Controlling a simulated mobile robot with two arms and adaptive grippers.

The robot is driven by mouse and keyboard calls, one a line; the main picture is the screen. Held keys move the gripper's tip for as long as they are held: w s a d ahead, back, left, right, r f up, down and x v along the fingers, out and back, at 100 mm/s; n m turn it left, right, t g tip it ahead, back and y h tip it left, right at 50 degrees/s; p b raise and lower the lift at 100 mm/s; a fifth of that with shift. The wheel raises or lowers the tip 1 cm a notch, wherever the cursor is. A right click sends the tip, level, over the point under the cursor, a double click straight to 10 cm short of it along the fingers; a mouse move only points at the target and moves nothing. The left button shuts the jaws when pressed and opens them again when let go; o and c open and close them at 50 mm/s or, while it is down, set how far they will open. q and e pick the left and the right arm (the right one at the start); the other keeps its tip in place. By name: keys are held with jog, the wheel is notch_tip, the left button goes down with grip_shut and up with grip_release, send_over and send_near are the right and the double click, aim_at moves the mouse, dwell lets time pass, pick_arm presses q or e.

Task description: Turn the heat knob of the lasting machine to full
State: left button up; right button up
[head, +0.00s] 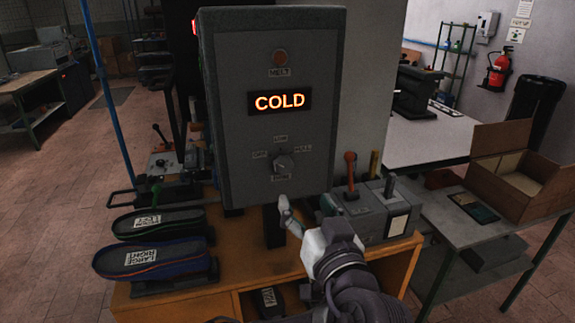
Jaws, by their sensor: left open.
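The heat knob (283,163) is a small grey dial low on the front of the grey lasting machine (235,130). Small labels surround it, with LOW above, one that looks like FULL to the right and others too small to read surely. The pointer's exact direction is too small to tell. A display (280,102) above the knob glows COLD in orange. A dull red lamp marked MELT (280,57) is above that. My left gripper (290,211) is open and empty, below the knob and apart from it. My right gripper is not in view.
Shoe lasts with LARGE RIGHT (150,258) and LEFT (158,222) labels stand left on the wooden bench (205,304). A grey unit with a red-knobbed lever (350,170) stands right of the machine. An open cardboard box (520,185) is on the right table.

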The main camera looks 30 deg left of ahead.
aim_at(284, 166)
pick_arm(q)
jog(key=p+x, duration=0.3)
jog(key=x, duration=0.8)
jog(key=shift+a, duration=0.2)
jog(key=shift+w+a, duration=0.25)
jog(key=shift+a, duration=0.1)
jog(key=shift+c, duration=1.1)
jog(key=c, duration=0.9)
